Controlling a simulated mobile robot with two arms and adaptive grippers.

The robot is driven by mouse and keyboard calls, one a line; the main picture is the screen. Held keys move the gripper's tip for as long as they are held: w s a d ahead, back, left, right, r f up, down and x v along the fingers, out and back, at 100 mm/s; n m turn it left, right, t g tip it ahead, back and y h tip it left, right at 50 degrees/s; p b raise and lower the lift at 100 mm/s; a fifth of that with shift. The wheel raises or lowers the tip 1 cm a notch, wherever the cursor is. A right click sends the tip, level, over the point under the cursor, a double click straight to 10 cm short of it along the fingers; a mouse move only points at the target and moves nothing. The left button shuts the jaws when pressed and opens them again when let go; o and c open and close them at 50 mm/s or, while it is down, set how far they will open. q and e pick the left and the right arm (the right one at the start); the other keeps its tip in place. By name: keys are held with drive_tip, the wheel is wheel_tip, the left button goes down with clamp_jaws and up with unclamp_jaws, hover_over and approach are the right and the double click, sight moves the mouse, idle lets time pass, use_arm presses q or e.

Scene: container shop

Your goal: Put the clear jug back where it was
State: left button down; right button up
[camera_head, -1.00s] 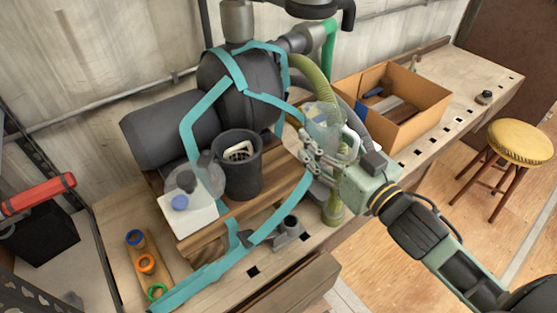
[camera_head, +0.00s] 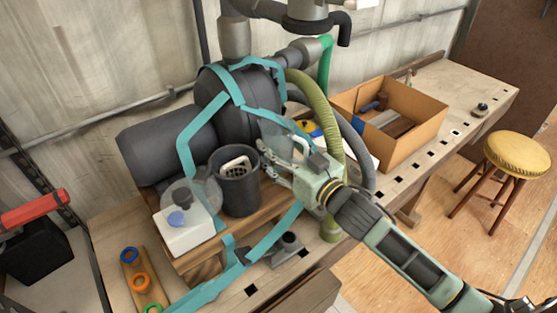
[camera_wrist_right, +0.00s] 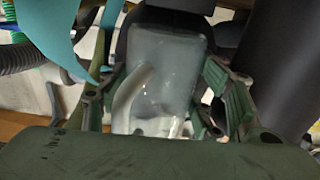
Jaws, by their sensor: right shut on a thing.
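The clear jug (camera_wrist_right: 165,70) with a pale handle is between the fingers of my right gripper (camera_wrist_right: 165,98) in the wrist view. In the head view, my right gripper (camera_head: 274,165) is shut on the jug (camera_head: 277,130), just right of the dark grey bucket (camera_head: 240,185) and in front of the dark round tank (camera_head: 235,105). The jug is partly hidden by the gripper and teal straps. Whether it touches the wooden boards below cannot be told. My left gripper is not in view.
Teal straps (camera_head: 193,140) frame the tank. A white container (camera_head: 186,236) stands left of the bucket. Green and grey hoses (camera_head: 332,115) hang close to my right gripper. An open cardboard box (camera_head: 410,140) sits right on the bench. A yellow stool (camera_head: 517,152) stands beyond.

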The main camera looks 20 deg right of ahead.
drive_tip(key=shift+w+a+f, duration=0.1)
drive_tip(key=shift+w+a, duration=0.1)
drive_tip(key=shift+w, duration=0.05)
drive_tip(key=shift+f, duration=0.3)
wheel_tip(320, 180, down, 4)
drive_tip(key=shift+r, duration=0.25)
drive_tip(key=shift+f, duration=0.2)
drive_tip(key=o, duration=1)
